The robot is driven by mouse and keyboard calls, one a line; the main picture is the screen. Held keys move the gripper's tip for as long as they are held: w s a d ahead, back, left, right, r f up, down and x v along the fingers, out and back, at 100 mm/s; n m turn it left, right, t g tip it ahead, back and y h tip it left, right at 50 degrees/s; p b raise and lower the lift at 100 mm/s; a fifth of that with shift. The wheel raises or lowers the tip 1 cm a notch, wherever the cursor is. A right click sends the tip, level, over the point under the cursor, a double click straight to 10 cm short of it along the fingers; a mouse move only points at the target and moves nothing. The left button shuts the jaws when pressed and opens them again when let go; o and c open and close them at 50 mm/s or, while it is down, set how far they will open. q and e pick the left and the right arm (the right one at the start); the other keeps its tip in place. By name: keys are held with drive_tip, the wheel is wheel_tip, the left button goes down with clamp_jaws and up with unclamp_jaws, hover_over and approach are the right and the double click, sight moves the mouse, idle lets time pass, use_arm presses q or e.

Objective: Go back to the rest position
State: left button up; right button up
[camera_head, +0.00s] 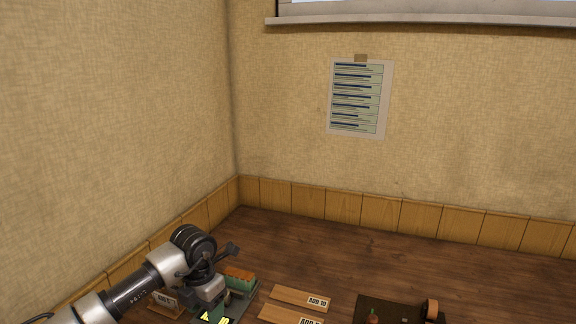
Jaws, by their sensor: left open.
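My left arm reaches in from the lower left over the wooden table (350,260). My left gripper (228,292) is at the lower left, close to a green block with an orange-brown top (240,276). The gripper is open, and I see nothing held in it. Its fingertips are small and partly lost against the things behind. My right gripper is not in view.
Wooden strips labelled "ADD 10" (300,298) and a partly cut-off label (290,315) lie right of the gripper. A dark board (390,308) with a round wooden piece (432,308) is further right. A labelled wooden piece (165,302) sits left. The table's back is clear.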

use_arm(q)
drive_tip(key=s+d+r+n+t+h, duration=0.1)
drive_tip(key=s+d+r+h, duration=0.1)
drive_tip(key=s+d+h, duration=0.5)
drive_tip(key=s+d+r+n+t+h, duration=0.1)
drive_tip(key=s+d+r+h, duration=0.1)
drive_tip(key=d+h, duration=0.95)
drive_tip(key=a+r+n+t+y, duration=0.2)
drive_tip(key=a+n+t+y, duration=0.2)
drive_tip(key=n+t, duration=0.6)
drive_tip(key=a+r+n+t+y, duration=0.35)
drive_tip(key=n+t, duration=0.35)
drive_tip(key=n, duration=0.5)
drive_tip(key=s+a+f+n+g+y, duration=0.4)
drive_tip(key=s+a+f+n+y, duration=0.1)
drive_tip(key=a+f+n+y, duration=0.6)
drive_tip(key=s+a+f+n+g, duration=0.1)
drive_tip(key=s+f+n+g, duration=0.1)
drive_tip(key=s+f+g, duration=0.6)
drive_tip(key=s+a+f+n+g, duration=0.2)
drive_tip(key=s+f+n+g, duration=0.1)
drive_tip(key=s, duration=0.9)
wheel_tip(320, 180, down, 27)
drive_tip(key=s+g, duration=0.2)
drive_tip(key=s+a+f, duration=0.2)
drive_tip(key=s+f, duration=1.2)
drive_tip(key=s, duration=0.1)
drive_tip(key=shift+a+f+m+g, duration=0.15)
drive_tip(key=shift+a+m+g, duration=0.15)
drive_tip(key=shift+g, duration=0.1)
